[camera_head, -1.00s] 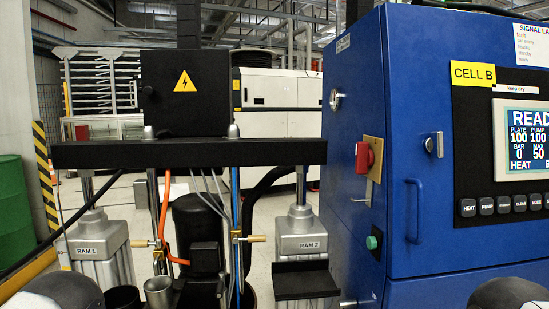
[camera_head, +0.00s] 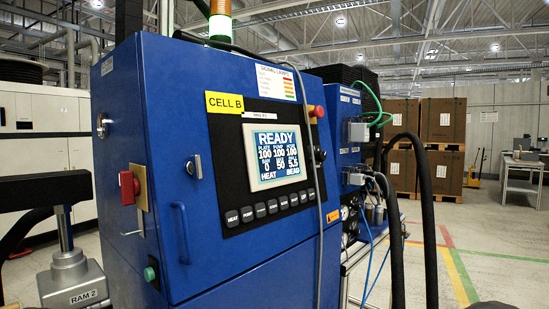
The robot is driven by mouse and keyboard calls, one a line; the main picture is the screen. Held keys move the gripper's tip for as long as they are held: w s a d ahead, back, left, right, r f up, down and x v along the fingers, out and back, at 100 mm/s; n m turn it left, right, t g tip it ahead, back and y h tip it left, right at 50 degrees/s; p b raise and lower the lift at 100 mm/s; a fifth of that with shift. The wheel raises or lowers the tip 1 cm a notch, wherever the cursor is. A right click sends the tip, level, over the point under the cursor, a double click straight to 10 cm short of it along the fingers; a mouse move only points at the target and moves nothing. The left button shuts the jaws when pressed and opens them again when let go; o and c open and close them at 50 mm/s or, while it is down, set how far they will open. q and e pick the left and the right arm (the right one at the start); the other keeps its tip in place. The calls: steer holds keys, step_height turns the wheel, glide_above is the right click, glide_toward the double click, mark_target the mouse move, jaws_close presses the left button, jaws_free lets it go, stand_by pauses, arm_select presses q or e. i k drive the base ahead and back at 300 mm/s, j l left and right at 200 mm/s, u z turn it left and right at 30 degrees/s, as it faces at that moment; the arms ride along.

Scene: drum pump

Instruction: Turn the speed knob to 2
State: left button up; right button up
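The blue cabinet (camera_head: 165,110) marked CELL B stands left of the middle. Its black control panel holds a lit screen (camera_head: 277,155) reading READY and a row of dark buttons (camera_head: 270,206) below it. A small black knob-like part (camera_head: 320,155) sits at the panel's right edge, seen at a steep angle. I cannot read any scale or number there, nor tell whether it is the speed knob. Neither of my grippers shows. A dark rounded part at the bottom right edge looks like my own arm.
A red switch (camera_head: 128,188) and a green button (camera_head: 150,274) are on the cabinet's left side. A red button (camera_head: 317,111) is at the panel's top right. A grey cable (camera_head: 318,230) hangs past the panel. Black hoses (camera_head: 425,230) stand right; open floor lies beyond.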

mark_target(320, 156)
steer(key=i+l, duration=0.1)
steer(key=l, duration=0.3)
steer(key=i+l, duration=0.15)
steer(key=l, duration=0.2)
steer(key=i+l, duration=0.1)
steer(key=l, duration=0.3)
steer(key=i+l, duration=0.1)
steer(key=l, duration=0.25)
steer(key=i+l+z, duration=0.1)
steer(key=l, duration=0.3)
